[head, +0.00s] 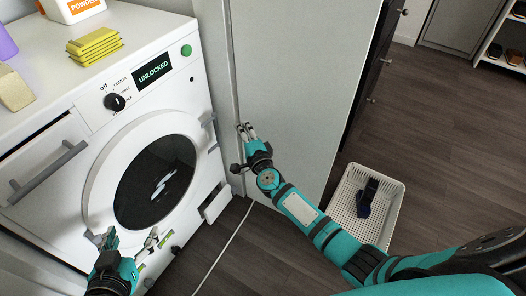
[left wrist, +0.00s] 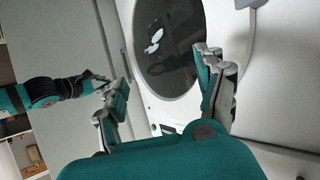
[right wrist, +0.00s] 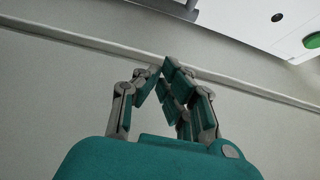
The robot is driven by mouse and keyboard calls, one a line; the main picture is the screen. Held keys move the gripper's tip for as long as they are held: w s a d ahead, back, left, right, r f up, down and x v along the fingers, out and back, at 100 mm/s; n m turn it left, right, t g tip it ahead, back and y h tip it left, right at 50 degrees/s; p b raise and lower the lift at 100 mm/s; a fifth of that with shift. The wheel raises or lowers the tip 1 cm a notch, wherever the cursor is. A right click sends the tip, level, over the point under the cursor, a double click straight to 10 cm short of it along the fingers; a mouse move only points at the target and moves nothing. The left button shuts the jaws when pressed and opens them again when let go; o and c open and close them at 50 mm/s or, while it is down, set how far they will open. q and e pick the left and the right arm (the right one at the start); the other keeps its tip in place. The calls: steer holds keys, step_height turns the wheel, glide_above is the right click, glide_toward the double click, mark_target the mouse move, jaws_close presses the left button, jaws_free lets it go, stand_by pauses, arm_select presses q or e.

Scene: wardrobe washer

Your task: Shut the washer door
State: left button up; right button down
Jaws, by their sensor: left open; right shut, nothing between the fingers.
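The white washer (head: 65,125) stands at the left in the head view, its display reading UNLOCKED. Its round door (head: 155,180) with dark glass lies against or close to the front; I cannot tell if it is latched. The door glass also shows in the left wrist view (left wrist: 168,45). My left gripper (head: 130,240) is open and empty, in front of the door's lower part. My right gripper (head: 246,132) is shut and empty, to the right of the washer before a pale panel; its fingertips meet in the right wrist view (right wrist: 165,75).
A tall pale panel (head: 290,80) stands right of the washer. A white basket (head: 385,225) holding a dark item (head: 366,197) is on the wooden floor. Yellow sponges or cloths (head: 95,46) and a powder box (head: 72,8) sit on top of the washer. A cable (head: 225,245) runs along the floor.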

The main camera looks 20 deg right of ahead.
arm_select(q)
steer(key=s+a+f+g+y+p, duration=0.1)
steer(key=s+a+f+g+p, duration=0.1)
steer(key=s+f+g, duration=0.4)
steer(key=s+a, duration=0.1)
steer(key=s, duration=0.1)
steer(key=shift+s+a+f+y, duration=0.15)
steer(key=shift+s+a+y, duration=0.15)
steer(key=shift+s+a, duration=0.1)
arm_select(e)
steer(key=s, duration=0.9)
steer(key=shift+s, duration=0.35)
